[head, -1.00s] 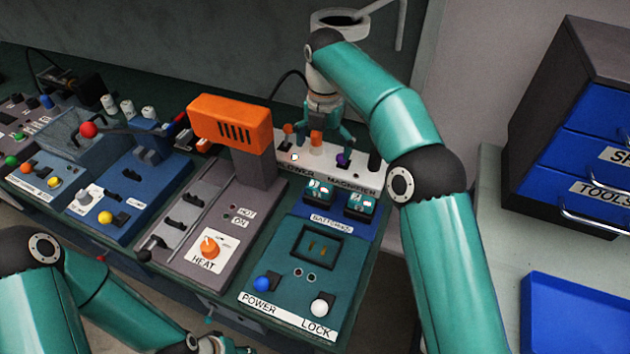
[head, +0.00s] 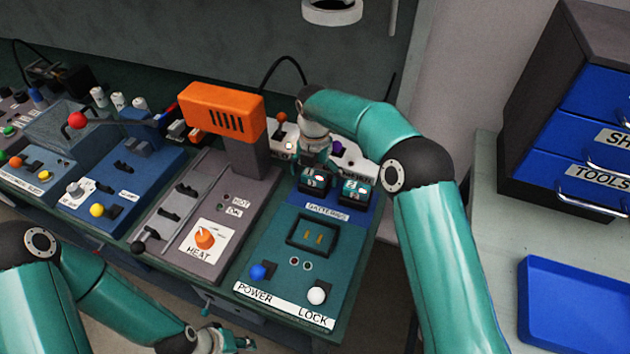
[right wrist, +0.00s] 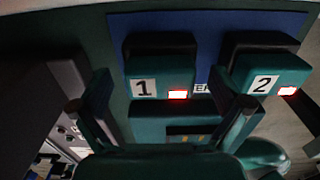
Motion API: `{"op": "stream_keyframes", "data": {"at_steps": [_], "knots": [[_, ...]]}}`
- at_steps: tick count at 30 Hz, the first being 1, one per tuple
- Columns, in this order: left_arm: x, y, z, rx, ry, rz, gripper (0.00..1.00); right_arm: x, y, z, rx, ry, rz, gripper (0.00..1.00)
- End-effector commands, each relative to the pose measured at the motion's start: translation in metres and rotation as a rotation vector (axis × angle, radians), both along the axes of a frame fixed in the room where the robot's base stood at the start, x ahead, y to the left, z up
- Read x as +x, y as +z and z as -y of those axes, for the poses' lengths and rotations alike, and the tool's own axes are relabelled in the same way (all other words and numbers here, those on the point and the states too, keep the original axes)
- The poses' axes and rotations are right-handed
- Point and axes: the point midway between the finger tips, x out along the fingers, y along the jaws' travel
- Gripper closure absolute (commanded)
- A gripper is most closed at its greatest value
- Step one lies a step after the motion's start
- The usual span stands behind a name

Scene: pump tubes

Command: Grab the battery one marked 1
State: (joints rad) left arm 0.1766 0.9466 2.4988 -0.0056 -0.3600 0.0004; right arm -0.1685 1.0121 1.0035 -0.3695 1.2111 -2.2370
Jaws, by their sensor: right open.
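The battery marked 1 (head: 313,182) is a dark teal block on the blue batteries panel. In the right wrist view the battery (right wrist: 160,82) shows its white 1 label and a red light. The battery marked 2 (head: 355,191) stands to its right, and it shows in the right wrist view (right wrist: 270,75). My right gripper (head: 316,162) is open at battery 1. In the right wrist view its fingers (right wrist: 168,106) are spread to either side of that battery, apart from it. My left gripper (head: 228,341) is low at the bottom edge, its jaws unclear.
An orange-headed heat unit (head: 222,112) stands just left of the batteries. A teal panel with a dark framed socket (head: 313,236) lies in front of them. A blue tray (head: 585,305) and a drawer cabinet (head: 575,100) are at right.

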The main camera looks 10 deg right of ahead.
Motion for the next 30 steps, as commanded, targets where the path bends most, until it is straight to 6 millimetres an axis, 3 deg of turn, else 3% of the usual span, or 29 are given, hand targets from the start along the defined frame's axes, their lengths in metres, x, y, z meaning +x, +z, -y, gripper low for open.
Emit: {"op": "stream_keyframes", "data": {"at_steps": [5, 13, 26, 30], "knots": [[0.0, 0.004, 0.0, 0.0, 0.0, 0.0, 0.6, 0.0, -0.021, 0.0, 0.0, -0.001, -0.001, 0.0], [0.0, 0.004, 0.0, 0.0, 0.0, 0.0, 0.6, 0.0, -0.023, 0.0, 0.0, -0.001, 0.0, 0.0], [0.0, 0.004, 0.0, 0.0, 0.0, 0.0, 0.6, 0.0, -0.023, 0.0, 0.001, -0.001, 0.001, 0.72], [0.0, 0.004, 0.0, 0.0, 0.0, 0.0, 0.6, 0.0, -0.022, 0.0, 0.001, -0.002, 0.003, 0.72]]}}
